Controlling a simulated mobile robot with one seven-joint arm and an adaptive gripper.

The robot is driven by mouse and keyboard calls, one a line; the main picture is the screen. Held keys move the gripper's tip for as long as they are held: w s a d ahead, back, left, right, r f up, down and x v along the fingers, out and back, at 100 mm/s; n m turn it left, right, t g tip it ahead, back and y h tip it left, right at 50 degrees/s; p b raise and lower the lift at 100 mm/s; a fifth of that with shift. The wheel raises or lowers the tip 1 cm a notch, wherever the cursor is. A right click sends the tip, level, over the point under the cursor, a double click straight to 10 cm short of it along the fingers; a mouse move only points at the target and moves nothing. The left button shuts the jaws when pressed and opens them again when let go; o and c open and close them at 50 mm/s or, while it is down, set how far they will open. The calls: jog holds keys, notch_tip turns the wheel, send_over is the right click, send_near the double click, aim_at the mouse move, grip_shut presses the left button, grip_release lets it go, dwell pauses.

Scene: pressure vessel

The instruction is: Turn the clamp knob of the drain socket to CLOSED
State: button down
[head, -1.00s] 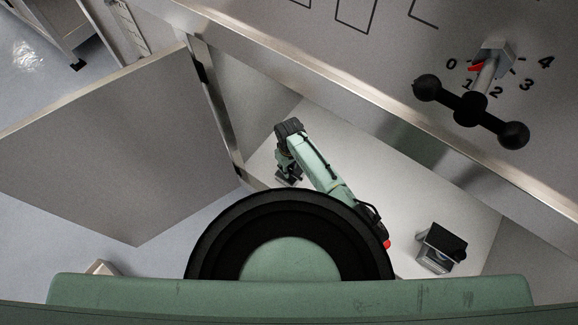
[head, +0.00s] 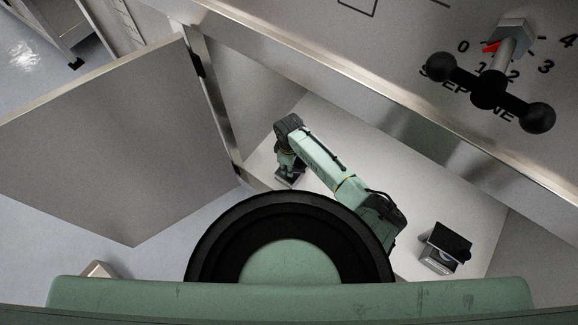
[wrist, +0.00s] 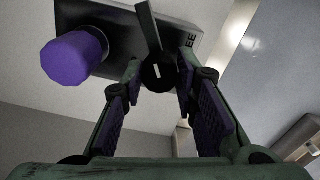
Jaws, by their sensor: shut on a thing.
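In the wrist view, a black clamp knob (wrist: 158,76) with a short white mark and a dark bar (wrist: 150,28) rising from it sits between the fingertips of my gripper (wrist: 161,70). The fingers are closed on the knob from both sides. Behind it is a dark plate (wrist: 120,15) with partly hidden lettering ending in "EE". A purple round cap (wrist: 72,58) stands out from the plate to the left of the knob. In the head view, my gripper (head: 289,172) is low inside the open cabinet, and the socket there is too small and covered to read.
The open cabinet door (head: 110,140) stands at left. A black and silver box (head: 443,248) sits on the pale cabinet floor (head: 400,165), right of my arm.

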jog(key=n+b, duration=0.1)
jog(key=n, duration=1)
jog(key=shift+n+b, duration=0.4)
dwell(0.3)
jog(key=c, duration=1.3)
grip_release()
notch_tip(320, 180, up, 12)
jog(key=shift+r, duration=0.1)
